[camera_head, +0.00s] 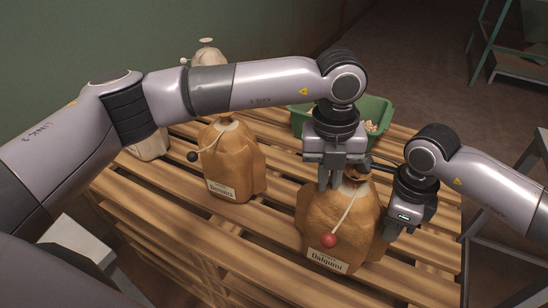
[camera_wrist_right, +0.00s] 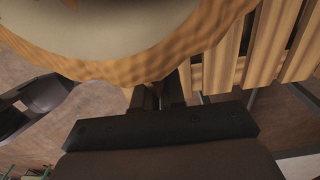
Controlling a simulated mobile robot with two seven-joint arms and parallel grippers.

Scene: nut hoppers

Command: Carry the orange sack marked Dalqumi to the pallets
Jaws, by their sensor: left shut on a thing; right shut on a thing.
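The orange sack marked Dalqumi (camera_head: 340,225) stands upright on the wooden slatted pallets (camera_head: 230,240), at the right in the head view. A cord with a red ball hangs down its front. My left gripper (camera_head: 328,182) points down and is shut on the sack's upper left part. My right gripper (camera_head: 393,228) is shut on its right side. In the right wrist view the right fingers (camera_wrist_right: 158,92) meet the edge of the orange sack (camera_wrist_right: 130,68), which fills the top. The sack's neck is partly hidden behind my left gripper.
An orange sack with another label (camera_head: 232,165) and a black ball stands to the left. Pale sacks (camera_head: 207,55) stand behind my left arm, partly hidden. A green bin (camera_head: 376,108) with pale contents sits behind the Dalqumi sack. A metal frame (camera_head: 515,215) stands at the right.

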